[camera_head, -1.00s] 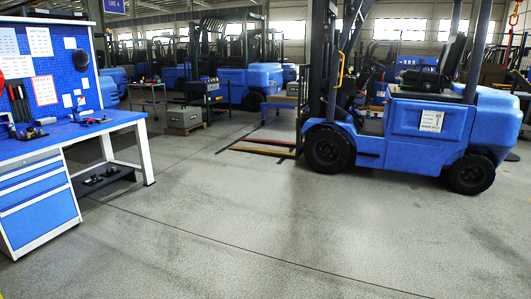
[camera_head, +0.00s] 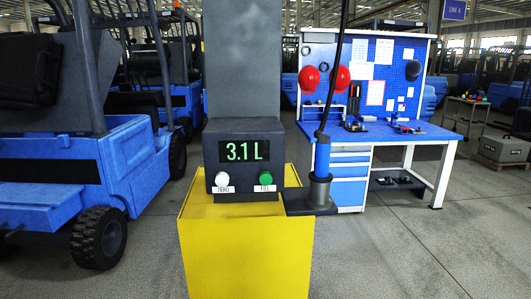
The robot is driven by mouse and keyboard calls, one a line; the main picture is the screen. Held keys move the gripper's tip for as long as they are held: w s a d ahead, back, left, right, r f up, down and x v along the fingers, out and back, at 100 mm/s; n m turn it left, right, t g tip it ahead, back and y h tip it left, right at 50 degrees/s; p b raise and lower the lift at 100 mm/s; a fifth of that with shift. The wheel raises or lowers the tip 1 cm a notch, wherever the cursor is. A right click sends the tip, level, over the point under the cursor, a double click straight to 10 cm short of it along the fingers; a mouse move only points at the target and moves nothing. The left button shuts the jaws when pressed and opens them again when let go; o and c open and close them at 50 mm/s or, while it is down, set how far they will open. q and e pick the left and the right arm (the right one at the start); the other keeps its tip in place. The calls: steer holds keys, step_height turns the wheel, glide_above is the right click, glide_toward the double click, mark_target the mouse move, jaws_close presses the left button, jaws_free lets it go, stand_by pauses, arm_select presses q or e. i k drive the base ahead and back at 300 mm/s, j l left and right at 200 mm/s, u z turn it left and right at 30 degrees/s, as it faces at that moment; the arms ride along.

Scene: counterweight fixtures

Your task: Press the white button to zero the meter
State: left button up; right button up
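A dark meter box (camera_head: 243,158) stands on a yellow pedestal (camera_head: 246,250) in the middle of the head view. Its screen (camera_head: 245,151) reads "3.1 L" in green. The white button (camera_head: 222,179) is on the lower left of its front, above a label that seems to read "ZERO". A green button (camera_head: 265,178) is on the lower right, above a small label. Nothing touches or covers either button. Neither of my grippers shows in this view.
A blue nozzle (camera_head: 322,160) on a hose stands in a dark holder at the pedestal's right. A blue forklift (camera_head: 90,180) is close on the left. A blue workbench (camera_head: 380,135) with a pegboard stands behind right. The floor at front right is clear.

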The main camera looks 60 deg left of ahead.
mark_target(221, 179)
steer(key=u, duration=2.1)
